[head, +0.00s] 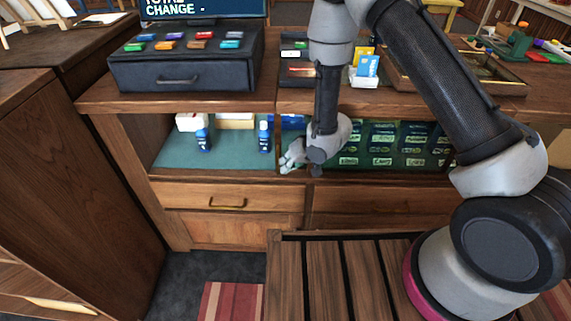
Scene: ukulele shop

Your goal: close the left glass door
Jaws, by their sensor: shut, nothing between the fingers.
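The wooden counter (180,95) has a glazed display section with two bays below its top. In the left bay (225,155), blue bottles and boxes stand on a teal floor; I see no clear glass pane across it and cannot tell where the left glass door is. The right bay (395,150) shows several green-tinted packs, partly hidden by my arm. My gripper (287,160) is shut and empty, low at the divider between the bays, pointing left. I cannot tell whether it touches a door edge or the frame.
A dark drawer box (180,60) with colourful items stands on the counter. A card holder (365,75) stands right of it. Drawers (225,197) lie below the bays. A slatted wooden top (330,280) is in front, and a tall wooden cabinet (70,170) stands left.

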